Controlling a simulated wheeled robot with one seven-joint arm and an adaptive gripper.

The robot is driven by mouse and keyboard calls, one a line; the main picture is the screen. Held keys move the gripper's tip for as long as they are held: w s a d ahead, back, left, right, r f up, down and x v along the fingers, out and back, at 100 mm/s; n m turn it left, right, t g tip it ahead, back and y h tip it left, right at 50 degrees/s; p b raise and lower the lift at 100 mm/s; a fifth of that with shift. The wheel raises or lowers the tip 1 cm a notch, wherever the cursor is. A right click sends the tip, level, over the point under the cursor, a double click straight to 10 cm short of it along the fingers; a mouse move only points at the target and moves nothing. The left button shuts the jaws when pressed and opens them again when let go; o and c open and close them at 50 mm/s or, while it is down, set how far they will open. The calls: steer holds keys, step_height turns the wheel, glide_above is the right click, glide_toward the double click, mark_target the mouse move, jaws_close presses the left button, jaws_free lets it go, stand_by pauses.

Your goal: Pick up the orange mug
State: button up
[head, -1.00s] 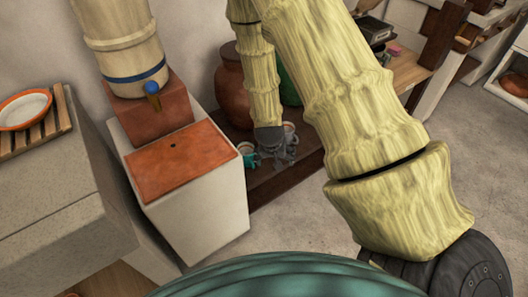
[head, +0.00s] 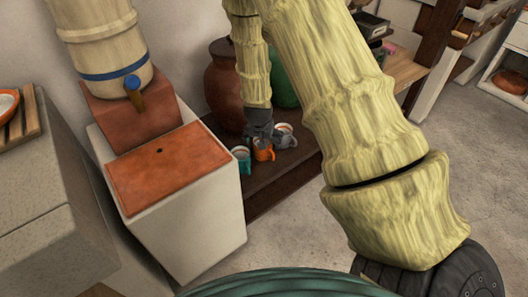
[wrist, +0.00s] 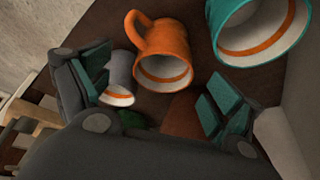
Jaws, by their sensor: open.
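The orange mug (head: 264,153) stands on a dark brown low shelf, between a teal mug (head: 241,157) and a grey mug (head: 285,138). In the wrist view the orange mug (wrist: 165,48) is upper centre, its handle toward the upper left. My gripper (head: 261,130) is just above and behind the orange mug in the head view. In the wrist view my gripper (wrist: 158,90) is open and empty, with fingers on both sides below the mug. The grey mug (wrist: 121,78) is close beside the left finger. The teal mug (wrist: 258,28) is at the upper right.
A large brown jar (head: 226,85) and a green vessel (head: 285,88) stand behind the mugs. A pale block with a terracotta top (head: 170,168) borders the shelf on the left. Open floor (head: 290,225) lies in front.

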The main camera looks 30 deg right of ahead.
mark_target(266, 151)
steer(key=shift+a+b+x, duration=0.2)
steer(key=shift+b+x, duration=0.45)
steer(key=shift+x, duration=2.35)
steer(key=shift+w, duration=0.2)
steer(key=c, duration=1.2)
